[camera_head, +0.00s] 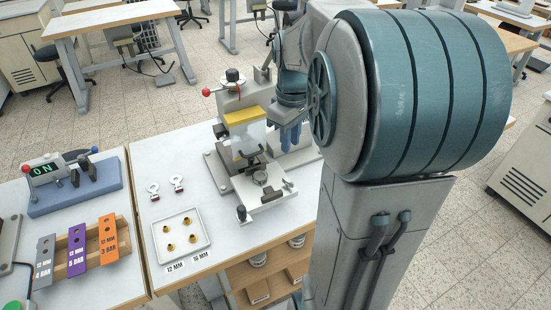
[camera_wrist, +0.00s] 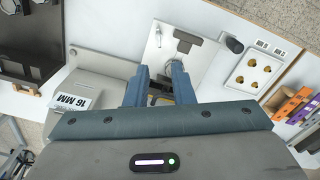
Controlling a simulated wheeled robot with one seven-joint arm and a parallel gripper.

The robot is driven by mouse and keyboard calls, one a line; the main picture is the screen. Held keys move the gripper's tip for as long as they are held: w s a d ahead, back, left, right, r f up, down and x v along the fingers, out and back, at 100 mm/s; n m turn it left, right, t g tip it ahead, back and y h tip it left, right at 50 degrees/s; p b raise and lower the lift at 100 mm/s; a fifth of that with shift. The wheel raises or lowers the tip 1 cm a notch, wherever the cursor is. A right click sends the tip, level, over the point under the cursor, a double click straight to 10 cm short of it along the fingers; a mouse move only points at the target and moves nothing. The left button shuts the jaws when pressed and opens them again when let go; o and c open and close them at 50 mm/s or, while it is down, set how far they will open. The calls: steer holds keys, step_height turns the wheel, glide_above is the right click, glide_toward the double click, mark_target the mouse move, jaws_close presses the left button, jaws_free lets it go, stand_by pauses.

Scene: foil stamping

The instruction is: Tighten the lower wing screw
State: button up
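The stamping machine (camera_head: 240,110) stands on the white table, with a yellow block on a clear part at its front. My gripper (camera_head: 290,143) is at the machine's right side, fingers pointing down. In the wrist view its two blue fingers (camera_wrist: 160,72) are apart with a gap between them. Dark and yellow parts show in that gap, and I cannot tell if the fingers touch them. I cannot make out the lower wing screw in either view; the fingers and machine may hide it.
A white tray (camera_head: 154,231) with several brass pieces lies front left, near two small ring-ended parts (camera_head: 153,191). A black knob (camera_head: 241,214) stands at the machine's front. A box labelled 16 MM (camera_wrist: 72,101) shows in the wrist view. Coloured plates (camera_head: 107,240) are on the left table.

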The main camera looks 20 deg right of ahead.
mark_target(289, 181)
step_height(289, 181, down, 14)
steer(key=shift+w+d+r, duration=0.1)
steer(key=shift+d, duration=0.05)
stand_by(0.3)
jaws_close()
